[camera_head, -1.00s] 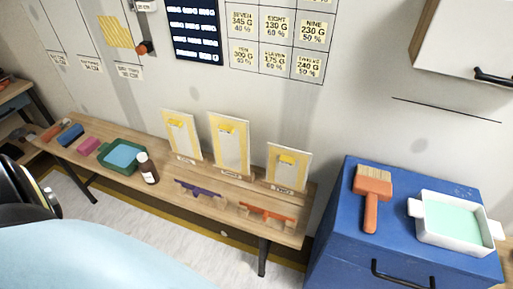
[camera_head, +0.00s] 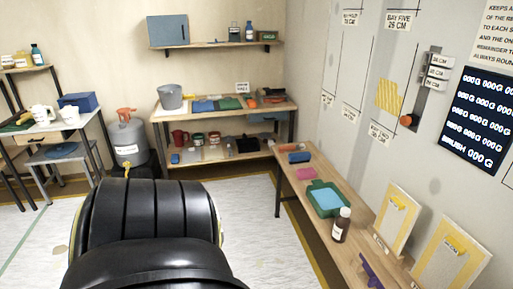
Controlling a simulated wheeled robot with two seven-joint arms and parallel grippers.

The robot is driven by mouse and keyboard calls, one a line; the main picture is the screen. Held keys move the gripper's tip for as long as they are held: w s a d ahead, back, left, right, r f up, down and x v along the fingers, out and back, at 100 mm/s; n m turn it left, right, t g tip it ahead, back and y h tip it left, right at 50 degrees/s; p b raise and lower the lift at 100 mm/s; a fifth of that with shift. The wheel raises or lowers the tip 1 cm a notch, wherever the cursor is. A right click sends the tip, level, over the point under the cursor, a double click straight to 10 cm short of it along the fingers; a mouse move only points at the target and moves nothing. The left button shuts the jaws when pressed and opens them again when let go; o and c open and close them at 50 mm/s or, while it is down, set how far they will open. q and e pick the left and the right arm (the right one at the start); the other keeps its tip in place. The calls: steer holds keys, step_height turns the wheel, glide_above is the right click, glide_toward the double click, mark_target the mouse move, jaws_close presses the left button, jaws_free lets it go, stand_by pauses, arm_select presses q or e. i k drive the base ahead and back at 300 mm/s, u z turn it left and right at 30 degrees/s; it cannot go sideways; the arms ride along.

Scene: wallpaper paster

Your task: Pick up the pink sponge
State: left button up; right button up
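The pink sponge (camera_head: 308,173) lies near the far end of the wooden bench (camera_head: 327,241). It sits between a blue block (camera_head: 299,157) and a green tray with light blue liquid (camera_head: 326,198). Neither of my grippers shows in the head view. A large black part of my own body fills the lower left foreground and stays clear of the sponge in the picture.
A dark bottle (camera_head: 341,225) stands by the tray, and a purple tool (camera_head: 370,270) lies nearer. Framed yellow-edged boards (camera_head: 397,219) lean on the right wall. A shelf unit (camera_head: 217,164) stands behind. The white floor (camera_head: 262,225) left of the bench is open.

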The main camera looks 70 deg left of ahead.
mark_target(309, 172)
steer(key=u, duration=1.8)
